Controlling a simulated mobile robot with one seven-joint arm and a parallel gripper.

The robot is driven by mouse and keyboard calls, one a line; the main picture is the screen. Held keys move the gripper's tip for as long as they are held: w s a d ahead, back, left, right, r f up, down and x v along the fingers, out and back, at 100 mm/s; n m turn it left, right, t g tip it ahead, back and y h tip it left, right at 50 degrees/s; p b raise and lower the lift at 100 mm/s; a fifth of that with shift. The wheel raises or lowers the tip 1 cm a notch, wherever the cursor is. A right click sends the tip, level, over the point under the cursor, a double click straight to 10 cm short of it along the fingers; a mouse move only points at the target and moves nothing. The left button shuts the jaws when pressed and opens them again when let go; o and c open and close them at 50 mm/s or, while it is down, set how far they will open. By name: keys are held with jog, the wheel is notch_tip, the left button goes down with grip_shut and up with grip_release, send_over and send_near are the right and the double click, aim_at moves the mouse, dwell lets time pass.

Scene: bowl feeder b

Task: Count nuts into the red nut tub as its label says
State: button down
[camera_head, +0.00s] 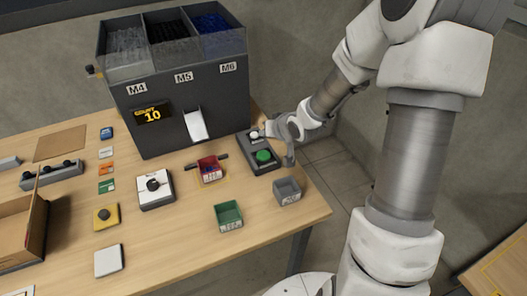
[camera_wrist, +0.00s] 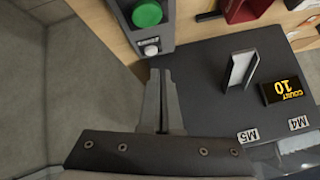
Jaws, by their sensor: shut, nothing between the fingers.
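The red tub (camera_head: 210,171) stands on a yellow-outlined spot below the white chute (camera_head: 195,124) of the grey feeder (camera_head: 188,105). Something bluish shows inside it; its label is too small to read. The feeder display (camera_head: 153,114) reads COUNT 10. The control box (camera_head: 247,145) at the feeder's right has a green button (camera_head: 263,156) and a small white button (camera_head: 254,134). My gripper (camera_wrist: 160,76) is shut and empty, with its tips close to the white button in the wrist view (camera_wrist: 151,50). I cannot tell whether they touch it.
The hoppers are marked M4, M5 and M6; M6 (camera_head: 212,24) holds blue pieces. A green tub (camera_head: 229,224) and a grey tub (camera_head: 288,196) stand near the front edge. A white box with a black knob (camera_head: 154,189) is left of the red tub. A cardboard box (camera_head: 38,225) is far left.

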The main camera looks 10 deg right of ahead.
aim_at(266, 157)
jog(key=r+n+p, duration=0.1)
jog(key=n, duration=0.4)
jog(key=r+n+p, duration=0.1)
jog(key=n+p, duration=0.1)
jog(key=n, duration=0.2)
jog(key=r+n+y+p, duration=0.1)
jog(key=n, duration=0.4)
jog(key=shift+d+n, duration=0.2)
jog(key=shift+n, duration=0.1)
notch_tip(266, 157, down, 9)
jog(key=b, duration=0.7)
jog(key=shift+b, duration=0.3)
dwell(1.1)
jog(key=shift+f+b, duration=0.35)
